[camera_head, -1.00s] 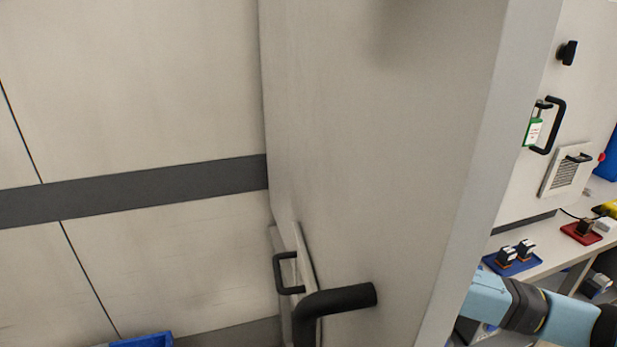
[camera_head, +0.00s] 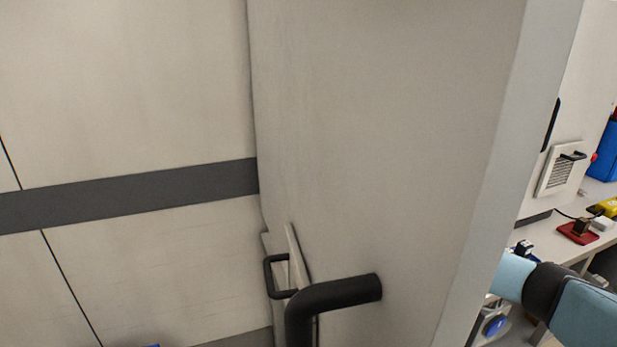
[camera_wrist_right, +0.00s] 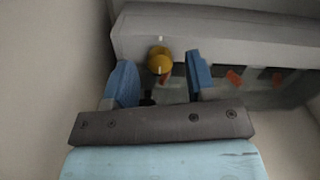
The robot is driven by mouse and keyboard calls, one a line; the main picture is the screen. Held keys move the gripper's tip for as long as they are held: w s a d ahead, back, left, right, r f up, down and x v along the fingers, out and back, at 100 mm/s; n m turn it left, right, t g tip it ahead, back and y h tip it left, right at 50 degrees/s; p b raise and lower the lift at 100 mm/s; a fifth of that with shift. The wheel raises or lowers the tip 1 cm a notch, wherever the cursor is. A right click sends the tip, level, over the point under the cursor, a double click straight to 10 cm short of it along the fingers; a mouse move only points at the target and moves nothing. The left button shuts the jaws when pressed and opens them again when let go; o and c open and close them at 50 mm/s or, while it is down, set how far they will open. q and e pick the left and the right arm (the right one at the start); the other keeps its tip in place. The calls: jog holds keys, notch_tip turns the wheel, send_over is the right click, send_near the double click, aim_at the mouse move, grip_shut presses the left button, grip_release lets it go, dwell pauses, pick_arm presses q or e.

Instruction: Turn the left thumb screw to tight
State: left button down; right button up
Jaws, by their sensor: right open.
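My right gripper (camera_wrist_right: 159,66) shows in the right wrist view with its two blue fingers apart. A yellow round knob (camera_wrist_right: 159,60) appears between the fingertips, in front of a grey housing (camera_wrist_right: 210,38). I cannot tell whether a finger touches it, or whether it is the left thumb screw. A small dark part shows below the knob, between the fingers. In the head view no thumb screw shows, and the right gripper is out of the picture. Only part of my right arm shows at lower right. My left gripper is in neither current view.
A large beige panel (camera_head: 390,130) fills the middle of the head view, with a black bent bar (camera_head: 335,293) low down. A black handle (camera_head: 270,278) is left of it. At right, a bench holds a red tray (camera_head: 567,237). Orange marks (camera_wrist_right: 235,77) lie right of the gripper.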

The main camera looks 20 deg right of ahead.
jog(key=shift+w, duration=0.45)
jog(key=shift+c, duration=0.2)
jog(key=c, duration=0.9)
